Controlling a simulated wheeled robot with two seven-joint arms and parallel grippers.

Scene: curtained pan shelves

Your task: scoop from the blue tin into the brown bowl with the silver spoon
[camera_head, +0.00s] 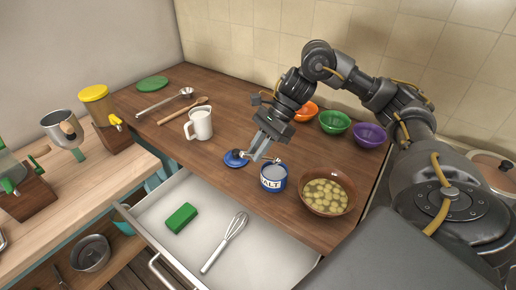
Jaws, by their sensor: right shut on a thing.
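The blue tin (273,184), with a white label, stands open on the wooden counter, with pale contents inside. The brown bowl (313,206) stands just to its right and holds yellowish chunks in liquid. My right gripper (250,156) is just behind and left of the tin, pointing down. It is shut on the silver spoon (276,160), of which only a small part shows near the tin's back rim. I cannot tell whether the spoon touches the tin. A blue lid (235,160) lies on the counter beside the gripper. My left gripper is not in view.
Orange (306,111), green (335,122) and purple (368,136) bowls stand at the back. A white jug (201,124), a wooden spoon (184,110) and a ladle (165,102) are left. The open drawer (171,217) in front holds a green block (181,218) and a whisk (225,243).

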